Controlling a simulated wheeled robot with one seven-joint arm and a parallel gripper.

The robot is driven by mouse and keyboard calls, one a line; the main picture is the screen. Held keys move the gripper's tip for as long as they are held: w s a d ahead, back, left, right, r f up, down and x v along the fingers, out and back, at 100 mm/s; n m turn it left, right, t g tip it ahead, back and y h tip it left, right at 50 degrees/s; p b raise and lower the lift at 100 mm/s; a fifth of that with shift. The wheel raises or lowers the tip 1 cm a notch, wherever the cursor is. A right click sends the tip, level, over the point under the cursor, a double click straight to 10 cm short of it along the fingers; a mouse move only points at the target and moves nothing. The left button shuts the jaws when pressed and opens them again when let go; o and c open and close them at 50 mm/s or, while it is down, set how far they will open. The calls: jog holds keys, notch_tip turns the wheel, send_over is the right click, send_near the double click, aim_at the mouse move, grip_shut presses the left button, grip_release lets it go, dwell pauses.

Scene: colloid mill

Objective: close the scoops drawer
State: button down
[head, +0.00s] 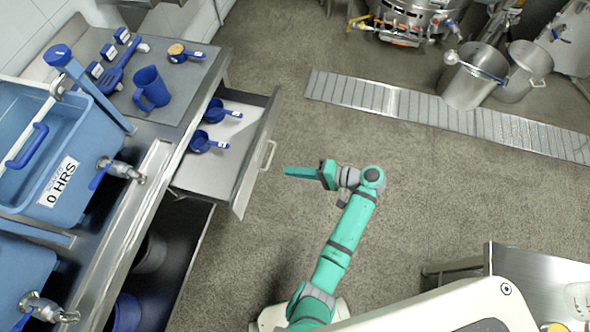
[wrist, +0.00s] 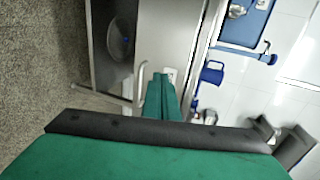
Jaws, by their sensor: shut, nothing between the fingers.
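The scoops drawer (head: 241,165) stands open in the head view, pulled out from the steel counter toward the right. Two blue scoops (head: 205,142) lie in it, and its front carries a pale bar handle (head: 268,155). My gripper (head: 286,171) is to the right of the drawer front, close to the handle, with its green fingers shut, empty and pointing left. In the wrist view the shut fingertips (wrist: 161,76) appear beside the pale handle bar (wrist: 139,84). I cannot tell whether they touch it.
A lower dark compartment (head: 187,270) below the drawer is also open. A steel table (head: 530,262) is at the lower right. The floor (head: 400,165) right of my gripper is clear.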

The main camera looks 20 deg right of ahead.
send_near(255, 166)
jog(key=x, duration=0.4)
jog(key=shift+a, duration=0.2)
jog(key=shift+w+a, duration=0.4)
jog(key=shift+a, duration=0.3)
